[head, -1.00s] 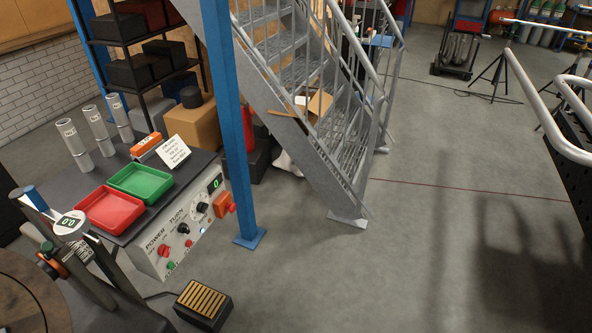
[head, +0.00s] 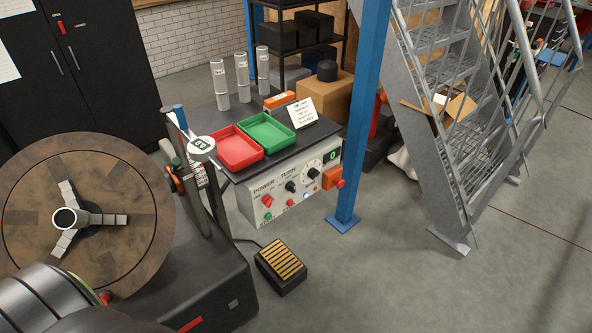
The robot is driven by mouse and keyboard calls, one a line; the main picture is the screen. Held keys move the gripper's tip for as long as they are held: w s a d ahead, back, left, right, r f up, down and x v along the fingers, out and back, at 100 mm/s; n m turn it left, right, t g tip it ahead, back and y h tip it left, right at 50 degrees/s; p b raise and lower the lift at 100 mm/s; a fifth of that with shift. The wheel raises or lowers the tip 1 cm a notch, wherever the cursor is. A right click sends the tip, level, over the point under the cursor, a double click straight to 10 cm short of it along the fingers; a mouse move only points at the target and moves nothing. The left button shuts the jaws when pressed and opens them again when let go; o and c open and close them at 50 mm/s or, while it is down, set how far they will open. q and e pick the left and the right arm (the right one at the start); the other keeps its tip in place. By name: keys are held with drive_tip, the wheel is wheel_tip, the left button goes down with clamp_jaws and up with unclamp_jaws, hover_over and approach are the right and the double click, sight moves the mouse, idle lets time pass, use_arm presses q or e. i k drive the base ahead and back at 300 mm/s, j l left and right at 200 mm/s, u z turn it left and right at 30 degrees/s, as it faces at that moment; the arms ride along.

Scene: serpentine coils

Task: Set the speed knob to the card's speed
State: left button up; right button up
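The speed knob (head: 313,176) looks to be the black knob on a round white dial at the right of the grey control box's front; its pointer setting is too small to read. A small green display (head: 333,157) above it reads 0. The white card (head: 300,114) leans on the bench top behind the trays; its print is too small to read. Neither of my grippers is in view.
The control box (head: 252,205) also has a TURN knob (head: 290,187) and a red POWER switch (head: 267,200). Red (head: 238,165) and green (head: 283,148) trays lie on top. A blue post (head: 361,130), foot pedal (head: 283,280) and large round faceplate (head: 110,180) stand near. Open floor lies right.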

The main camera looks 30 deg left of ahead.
sight(313, 173)
drive_tip(key=j+u, duration=0.1)
drive_tip(key=u, duration=0.3)
drive_tip(key=i+j+u, duration=0.1)
drive_tip(key=u, duration=0.25)
